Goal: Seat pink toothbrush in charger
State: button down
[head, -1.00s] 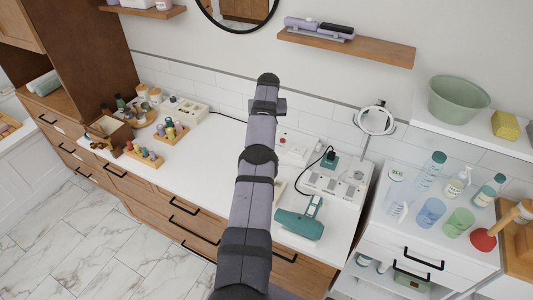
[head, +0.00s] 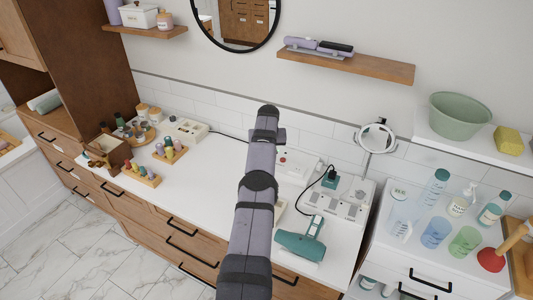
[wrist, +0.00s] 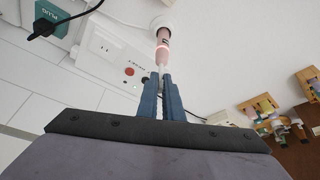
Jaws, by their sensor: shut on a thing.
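In the wrist view my gripper (wrist: 162,80) is shut on the pink toothbrush (wrist: 162,46), its blue fingertips closed around the thin pale neck. The pink handle points away from the fingers toward a round white piece (wrist: 155,22) at the top edge, which looks like the charger. The handle's far end overlaps this piece; I cannot tell whether it is seated or only in front of it. In the head view my own arm hides the gripper, the toothbrush and the charger.
A white box with a red button (head: 283,161) stands by the wall, beside a teal plug (head: 331,182) with a black cord. A teal hair dryer (head: 302,243) lies at the counter's front right.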

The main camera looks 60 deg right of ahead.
jog(key=c, duration=1.9)
grip_release()
jog(key=shift+r, duration=0.1)
jog(key=shift+r+b, duration=0.4)
jog(key=shift+b, duration=0.55)
jog(key=b+v, duration=0.5)
jog(key=v, duration=0.6)
jog(key=shift+a+r+b, duration=0.1)
jog(key=shift+a+b, duration=0.05)
jog(key=shift+b, duration=0.15)
